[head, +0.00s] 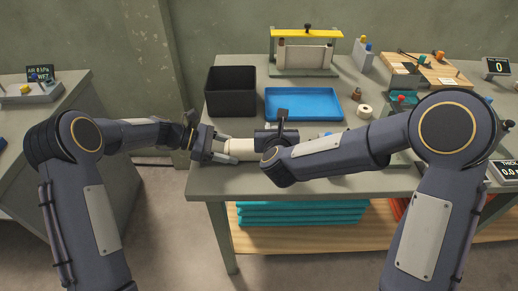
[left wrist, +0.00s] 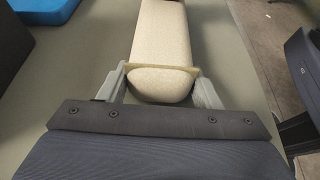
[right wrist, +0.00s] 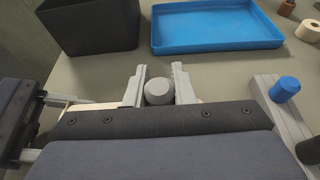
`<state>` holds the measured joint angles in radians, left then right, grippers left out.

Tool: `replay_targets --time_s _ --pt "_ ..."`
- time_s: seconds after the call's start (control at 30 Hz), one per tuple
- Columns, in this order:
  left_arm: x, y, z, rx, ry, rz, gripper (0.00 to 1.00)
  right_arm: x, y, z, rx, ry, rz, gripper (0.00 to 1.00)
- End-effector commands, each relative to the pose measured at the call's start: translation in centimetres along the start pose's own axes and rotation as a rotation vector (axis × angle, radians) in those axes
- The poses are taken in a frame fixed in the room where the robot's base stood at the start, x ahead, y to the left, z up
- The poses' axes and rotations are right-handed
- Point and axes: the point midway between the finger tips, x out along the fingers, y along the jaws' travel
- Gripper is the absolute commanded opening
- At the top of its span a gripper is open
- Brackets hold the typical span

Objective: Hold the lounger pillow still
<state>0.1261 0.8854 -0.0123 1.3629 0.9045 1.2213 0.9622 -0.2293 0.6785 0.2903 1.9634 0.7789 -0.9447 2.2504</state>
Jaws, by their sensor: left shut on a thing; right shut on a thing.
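The lounger pillow (head: 243,146) is a cream, rounded bar lying near the table's front left edge. In the left wrist view the pillow (left wrist: 160,50) runs away from me. My left gripper (head: 228,149) is shut on its near end, one finger on each side (left wrist: 163,85). In the right wrist view a strip of the pillow (right wrist: 92,108) shows at left. My right gripper (right wrist: 159,82) is shut on a grey round knob (right wrist: 158,92), with a finger on either side. What the knob belongs to is hidden. In the head view my right arm covers part of the pillow.
A black bin (head: 231,92) and a blue tray (head: 303,104) stand behind the pillow. A tape roll (head: 365,111) and a small brown weight (head: 356,94) lie right of the tray. A yellow-topped frame (head: 306,50) stands at the back. Bare floor lies beyond the table's left edge.

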Motion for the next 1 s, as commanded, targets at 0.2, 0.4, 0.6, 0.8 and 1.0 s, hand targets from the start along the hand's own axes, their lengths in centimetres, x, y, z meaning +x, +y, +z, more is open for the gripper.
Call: replay_targets --time_s 0.2,0.4,0.6,0.8,1.0 --pt "0.1 -0.2 -0.9 -0.010 0.014 -0.004 0.29 0.0 0.0 -0.1 0.000 0.001 0.000 0.00" --pt "0.1 -0.2 -0.9 -0.010 0.014 -0.004 0.29 0.0 0.0 0.1 0.001 0.001 0.000 0.00" --pt "0.1 -0.2 -0.9 -0.010 0.013 -0.004 0.29 -0.3 0.0 0.8 0.001 0.001 -0.001 0.00" --pt "0.1 -0.2 -0.9 -0.010 0.013 -0.004 0.29 -0.6 0.0 1.6 0.002 0.000 -0.001 0.00" --pt "0.1 -0.2 -0.9 -0.010 0.013 -0.004 0.29 -0.9 0.0 2.3 0.002 0.001 0.000 0.00"
